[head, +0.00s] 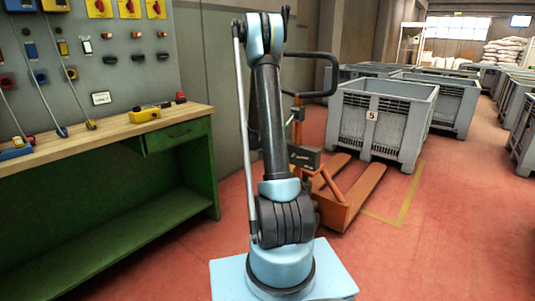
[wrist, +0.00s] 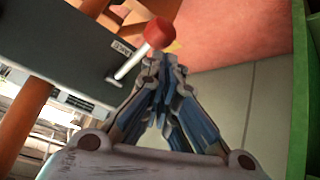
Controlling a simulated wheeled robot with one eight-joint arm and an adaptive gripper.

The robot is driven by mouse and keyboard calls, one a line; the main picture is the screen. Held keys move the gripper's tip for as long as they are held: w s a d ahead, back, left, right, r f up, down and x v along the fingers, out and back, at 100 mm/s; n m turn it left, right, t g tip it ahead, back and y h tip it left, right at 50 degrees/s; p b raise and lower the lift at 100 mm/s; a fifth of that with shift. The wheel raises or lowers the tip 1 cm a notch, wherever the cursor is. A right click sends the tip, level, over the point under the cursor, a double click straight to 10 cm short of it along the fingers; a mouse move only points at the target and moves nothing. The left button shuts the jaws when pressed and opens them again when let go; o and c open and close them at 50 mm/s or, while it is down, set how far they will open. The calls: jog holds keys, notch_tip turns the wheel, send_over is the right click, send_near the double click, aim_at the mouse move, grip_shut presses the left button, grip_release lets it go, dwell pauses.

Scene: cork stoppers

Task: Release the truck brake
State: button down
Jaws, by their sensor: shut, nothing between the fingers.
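The orange pallet truck (head: 345,210) stands behind my arm in the head view, with a dark box (head: 304,156) at its mast and a black loop handle (head: 325,75) above. In the wrist view, a lever with a red ball knob (wrist: 159,32) and a pale metal rod (wrist: 130,66) sticks out from the truck's dark box (wrist: 65,42). A small white label is beside it. My gripper (wrist: 164,65) is shut and empty, its fingertips just below the knob in the picture. I cannot tell whether they touch it. The head view does not show the fingers clearly.
A green workbench (head: 180,135) with a wooden top stands at left, under a grey switch panel (head: 110,75). Red floor is open at right.

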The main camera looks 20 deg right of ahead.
jog(key=shift+d+r, duration=0.15)
jog(key=shift+r, duration=0.65)
jog(key=shift+w, duration=0.15)
jog(key=s+a+r, duration=0.4)
jog(key=a, duration=0.2)
jog(key=shift+s+a+r, duration=0.3)
jog(key=shift+a+r, duration=0.05)
jog(key=shift+r, duration=0.05)
dwell(0.5)
